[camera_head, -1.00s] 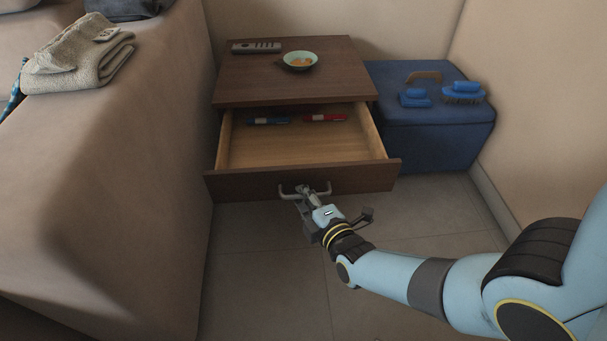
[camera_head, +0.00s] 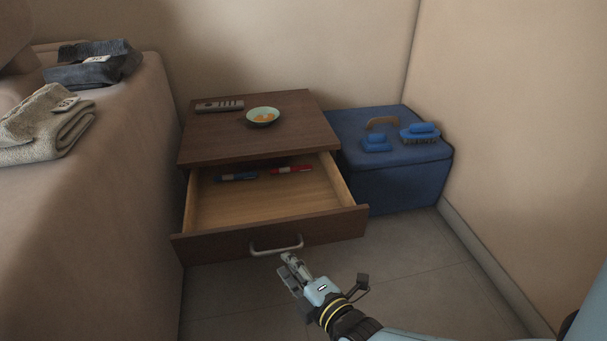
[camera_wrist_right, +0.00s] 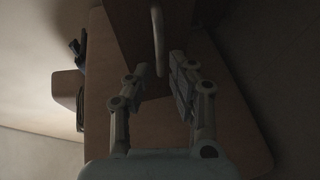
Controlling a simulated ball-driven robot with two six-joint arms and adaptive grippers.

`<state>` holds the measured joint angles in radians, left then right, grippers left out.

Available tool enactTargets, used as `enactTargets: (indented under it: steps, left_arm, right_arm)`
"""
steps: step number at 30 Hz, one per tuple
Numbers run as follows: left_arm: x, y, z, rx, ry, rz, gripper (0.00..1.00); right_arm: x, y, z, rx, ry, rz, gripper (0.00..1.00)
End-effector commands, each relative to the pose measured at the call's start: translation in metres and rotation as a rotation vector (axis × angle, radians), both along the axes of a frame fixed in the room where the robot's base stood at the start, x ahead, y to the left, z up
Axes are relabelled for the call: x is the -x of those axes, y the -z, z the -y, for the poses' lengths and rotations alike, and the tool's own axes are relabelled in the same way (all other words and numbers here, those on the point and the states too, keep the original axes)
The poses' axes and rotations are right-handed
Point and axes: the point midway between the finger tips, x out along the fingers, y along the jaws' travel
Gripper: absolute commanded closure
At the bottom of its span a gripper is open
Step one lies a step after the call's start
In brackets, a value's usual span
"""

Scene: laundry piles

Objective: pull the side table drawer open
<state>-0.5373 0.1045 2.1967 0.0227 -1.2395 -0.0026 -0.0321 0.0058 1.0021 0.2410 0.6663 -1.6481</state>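The dark brown side table (camera_head: 235,140) stands against the wall. Its drawer (camera_head: 335,225) is pulled well out, showing a pale wooden inside. A blue marker (camera_head: 237,177) and a red marker (camera_head: 291,169) lie at the back of the drawer. The drawer's metal bar handle (camera_head: 277,247) is on its front. My right gripper (camera_head: 290,264) is open and empty, just in front of and below the handle. In the right wrist view, the handle (camera_wrist_right: 158,40) shows beyond the spread fingers (camera_wrist_right: 160,72). My left gripper is out of view.
A remote (camera_head: 219,106) and a small green bowl (camera_head: 262,116) sit on the tabletop. A blue box (camera_head: 405,180) with brushes on its lid stands to the right. A beige couch (camera_head: 110,220) with folded cloths flanks the left. Floor in front is clear.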

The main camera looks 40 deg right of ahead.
Motion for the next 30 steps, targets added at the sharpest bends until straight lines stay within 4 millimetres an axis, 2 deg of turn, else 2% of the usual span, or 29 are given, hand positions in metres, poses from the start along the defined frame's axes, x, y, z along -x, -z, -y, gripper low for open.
enactTargets:
  steps: [1, 4, 9, 30]
  left_arm:
    - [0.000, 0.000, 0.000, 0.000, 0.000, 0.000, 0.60]
    - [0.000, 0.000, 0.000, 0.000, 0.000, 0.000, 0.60]
    - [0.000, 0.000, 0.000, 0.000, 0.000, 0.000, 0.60]
    - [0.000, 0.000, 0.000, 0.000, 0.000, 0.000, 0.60]
  right_arm:
    - [0.012, -0.002, -0.002, -0.001, 0.000, -0.001, 0.79]
    - [0.031, -0.006, -0.005, -0.001, 0.000, -0.001, 0.79]
    - [0.051, -0.010, -0.008, -0.001, 0.000, 0.000, 0.79]
    - [0.058, -0.010, -0.009, 0.000, 0.001, -0.003, 0.79]
